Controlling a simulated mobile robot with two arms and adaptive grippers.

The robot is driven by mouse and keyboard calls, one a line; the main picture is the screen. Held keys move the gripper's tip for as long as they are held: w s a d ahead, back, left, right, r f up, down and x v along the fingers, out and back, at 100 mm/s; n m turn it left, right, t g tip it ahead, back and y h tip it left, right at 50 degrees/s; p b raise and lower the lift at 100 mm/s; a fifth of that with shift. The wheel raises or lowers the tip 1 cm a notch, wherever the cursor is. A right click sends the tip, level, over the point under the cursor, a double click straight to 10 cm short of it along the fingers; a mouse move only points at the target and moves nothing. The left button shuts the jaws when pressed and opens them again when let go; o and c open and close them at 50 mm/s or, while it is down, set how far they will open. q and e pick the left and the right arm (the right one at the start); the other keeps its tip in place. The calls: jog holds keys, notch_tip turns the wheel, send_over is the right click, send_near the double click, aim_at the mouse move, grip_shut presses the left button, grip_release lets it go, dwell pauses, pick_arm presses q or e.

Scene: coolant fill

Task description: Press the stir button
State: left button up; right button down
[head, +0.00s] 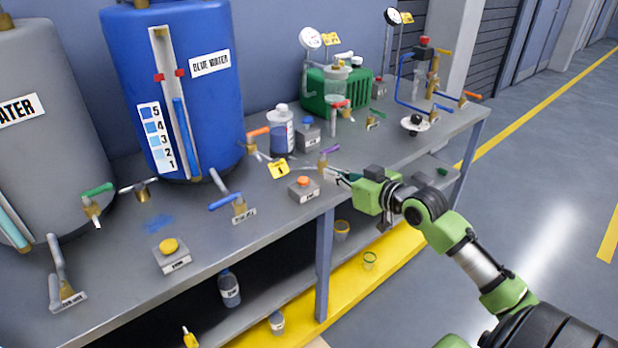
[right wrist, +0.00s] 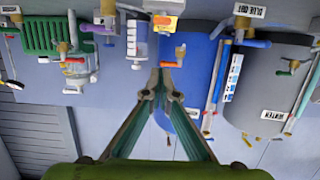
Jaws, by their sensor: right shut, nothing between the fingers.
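Several button boxes stand on the grey bench in the head view, and I cannot read their labels, so which one is the stir button is unclear. One has an orange button (head: 304,182) near the front edge, and one has a yellow button (head: 169,246) further left. A grey box (head: 309,134) stands behind, beside the bottle. My right gripper (head: 332,174) is shut and empty, just right of the orange-button box and apart from it, close to a purple-handled valve (head: 324,157). Its closed fingertips (right wrist: 166,72) also show in the right wrist view. My left gripper is not in view.
A blue tank (head: 215,95) and a grey tank (head: 60,130) stand at the back left. A bottle (head: 281,132), a green crate-like unit (head: 325,92) and brass valves crowd the bench (head: 125,285). A yellow lower shelf (head: 300,325) runs below; open floor lies right.

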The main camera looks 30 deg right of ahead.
send_over(309, 190)
notch_tip(309, 190, down, 2)
notch_tip(309, 190, down, 4)
jog(key=shift+w+r+p, duration=0.1)
jog(key=shift+r+p, duration=0.1)
jog(key=shift+p, duration=0.25)
jog(key=shift+f, duration=0.45)
